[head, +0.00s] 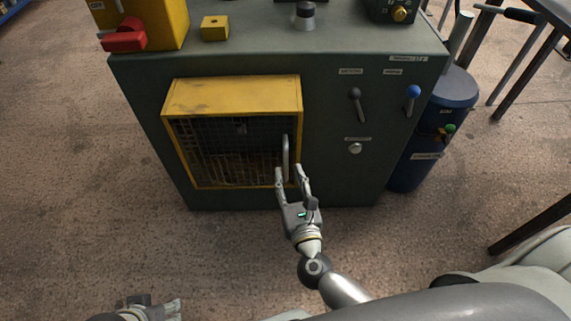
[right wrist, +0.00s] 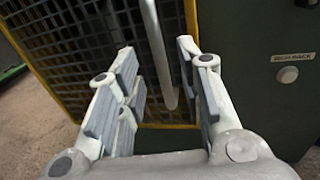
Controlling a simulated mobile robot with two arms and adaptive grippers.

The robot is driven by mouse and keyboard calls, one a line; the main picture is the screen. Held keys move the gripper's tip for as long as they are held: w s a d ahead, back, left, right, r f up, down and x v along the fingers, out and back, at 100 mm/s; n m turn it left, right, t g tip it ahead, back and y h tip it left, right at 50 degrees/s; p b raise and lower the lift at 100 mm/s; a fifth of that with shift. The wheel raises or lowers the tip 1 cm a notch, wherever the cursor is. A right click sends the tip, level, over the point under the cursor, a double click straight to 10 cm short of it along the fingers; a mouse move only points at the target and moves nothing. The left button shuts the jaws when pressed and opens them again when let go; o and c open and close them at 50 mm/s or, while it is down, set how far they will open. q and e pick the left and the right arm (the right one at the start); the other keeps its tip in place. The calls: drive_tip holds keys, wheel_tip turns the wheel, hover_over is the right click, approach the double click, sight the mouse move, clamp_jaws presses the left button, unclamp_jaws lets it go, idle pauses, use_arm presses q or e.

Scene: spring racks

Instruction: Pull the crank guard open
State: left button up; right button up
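The crank guard (head: 230,95) is a yellow frame with dark mesh on the front of a dark green cabinet. It looks closed. Its grey upright handle (head: 286,158) is at the right side of the mesh. My right gripper (head: 288,170) is open at the lower end of the handle. In the right wrist view the handle (right wrist: 158,50) comes down between the two open fingers (right wrist: 168,85), and I see no finger closed on it. My left gripper (head: 150,308) is at the bottom edge of the head view, far from the guard, and only partly in view.
The cabinet (head: 345,185) has two levers, one black (head: 356,100) and one blue-topped (head: 413,95), and a round button (head: 355,148) right of the guard. A blue drum (head: 405,170) stands to the right. A yellow box with a red handle (head: 125,38) is on top. The floor in front is clear.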

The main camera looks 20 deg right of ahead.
sight(286, 167)
drive_tip(key=shift+w+d, duration=0.2)
drive_tip(key=shift+w, duration=2.1)
drive_tip(key=shift+c, duration=0.2)
clamp_jaws()
